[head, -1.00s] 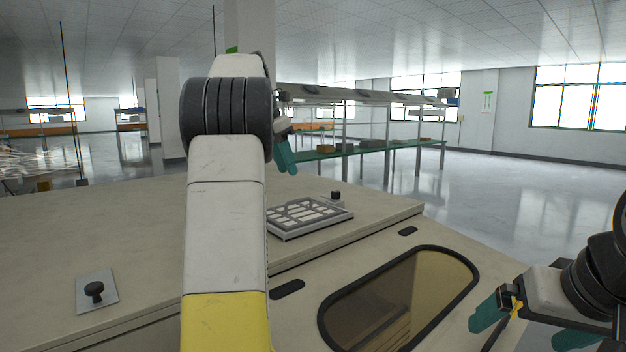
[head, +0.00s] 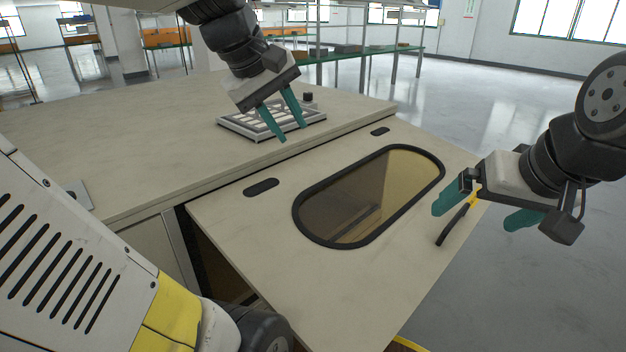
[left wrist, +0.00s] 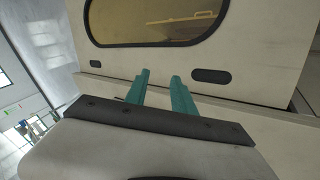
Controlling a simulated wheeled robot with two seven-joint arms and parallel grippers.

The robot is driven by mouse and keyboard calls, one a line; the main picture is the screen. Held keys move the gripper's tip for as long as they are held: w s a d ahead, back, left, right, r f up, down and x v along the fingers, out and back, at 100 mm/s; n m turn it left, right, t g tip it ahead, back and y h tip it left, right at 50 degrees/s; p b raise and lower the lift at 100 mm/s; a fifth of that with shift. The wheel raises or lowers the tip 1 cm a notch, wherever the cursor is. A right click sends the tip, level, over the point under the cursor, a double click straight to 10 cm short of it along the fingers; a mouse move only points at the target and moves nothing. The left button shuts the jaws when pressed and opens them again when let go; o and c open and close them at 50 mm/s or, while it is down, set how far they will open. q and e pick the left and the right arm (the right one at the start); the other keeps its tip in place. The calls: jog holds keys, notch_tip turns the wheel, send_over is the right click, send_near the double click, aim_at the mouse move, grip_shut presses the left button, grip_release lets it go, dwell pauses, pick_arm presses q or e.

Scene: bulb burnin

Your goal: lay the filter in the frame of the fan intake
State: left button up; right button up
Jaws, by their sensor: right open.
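A flat grey frame with a light slatted grid (head: 235,124) lies on top of the beige cabinet, which looks like the fan intake. I cannot tell whether a separate filter is in it. My left gripper (head: 292,133) hangs over the near side of this frame, pointing down, its teal fingers apart. They partly hide the grid. In the left wrist view its fingers (left wrist: 160,74) are apart, with nothing seen between them. My right gripper (head: 478,212) is open near the right edge of the windowed panel. No loose filter shows.
The beige panel (head: 240,222) has a dark-rimmed oval window (head: 370,195) and a dark gap along its left side. A yellow and black handle-like part (head: 456,222) is by my right gripper. A black knob (head: 308,97) stands behind the intake.

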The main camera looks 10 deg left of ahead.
pick_arm(q)
jog(key=s+d+f+m, duration=0.1)
jog(key=s+f+m, duration=0.1)
jog(key=m, duration=0.1)
jog(key=s+d+f+m, duration=0.2)
jog(key=s+f+m, duration=0.1)
jog(key=s+d+f+m, duration=0.1)
jog(key=s+f+m, duration=0.1)
jog(key=s+f, duration=0.1)
jog(key=shift+s+d+m+t+y, duration=0.2)
jog(key=shift+s+m+t+y, duration=0.1)
jog(key=shift+m, duration=0.1)
dwell(0.4)
